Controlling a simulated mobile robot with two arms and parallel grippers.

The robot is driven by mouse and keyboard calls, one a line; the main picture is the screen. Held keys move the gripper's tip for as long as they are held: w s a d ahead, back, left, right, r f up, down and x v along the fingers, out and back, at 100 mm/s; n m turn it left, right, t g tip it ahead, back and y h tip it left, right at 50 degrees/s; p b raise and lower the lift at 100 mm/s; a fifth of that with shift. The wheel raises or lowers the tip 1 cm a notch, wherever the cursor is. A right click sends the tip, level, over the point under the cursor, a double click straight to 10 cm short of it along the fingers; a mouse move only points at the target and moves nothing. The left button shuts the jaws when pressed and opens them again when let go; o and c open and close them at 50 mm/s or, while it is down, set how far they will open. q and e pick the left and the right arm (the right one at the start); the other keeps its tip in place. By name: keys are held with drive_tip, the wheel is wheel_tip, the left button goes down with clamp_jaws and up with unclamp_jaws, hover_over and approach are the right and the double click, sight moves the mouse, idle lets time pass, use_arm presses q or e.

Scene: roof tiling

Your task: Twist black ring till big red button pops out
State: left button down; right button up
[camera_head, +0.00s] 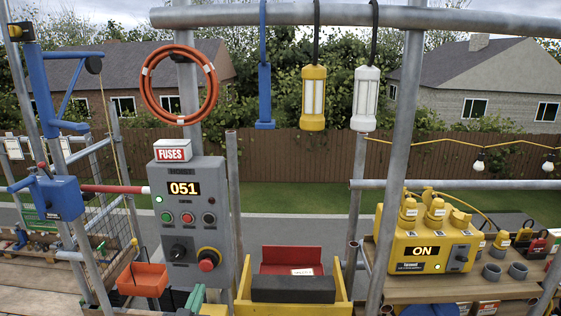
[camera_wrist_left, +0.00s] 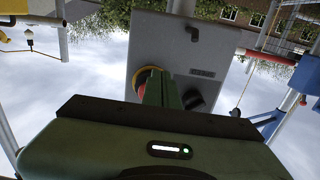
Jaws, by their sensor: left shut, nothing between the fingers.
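The big red button (camera_head: 207,262) sits low on the right of the grey control box (camera_head: 221,228), over a yellow collar. A dark ring around the button is too small to make out clearly. My left gripper (camera_head: 196,293) shows as green fingers at the bottom edge, below and slightly left of the button. In the left wrist view the shut green fingers (camera_wrist_left: 160,88) point at the box and partly cover the red button (camera_wrist_left: 143,80) and its yellow collar. I cannot tell whether they touch it. My right gripper is not clearly visible.
A black rotary knob (camera_head: 178,252) is left of the red button, under small round buttons and a lit "051" display (camera_head: 183,189). An orange bin (camera_head: 142,280) is to the left. A yellow crate (camera_head: 340,300) is to the right, and a yellow "ON" box (camera_head: 410,267) stands on a bench.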

use_arm(q)
drive_tip(key=shift+s, duration=0.15)
drive_tip(key=n, duration=0.6)
approach(222, 265)
drive_tip(key=w+b, duration=0.2)
drive_tip(key=w, duration=0.2)
drive_tip(key=shift+w+f, duration=0.1)
drive_tip(key=shift+w+d+b, duration=0.1)
drive_tip(key=shift+w+b, duration=0.4)
drive_tip(key=shift+w, duration=0.5)
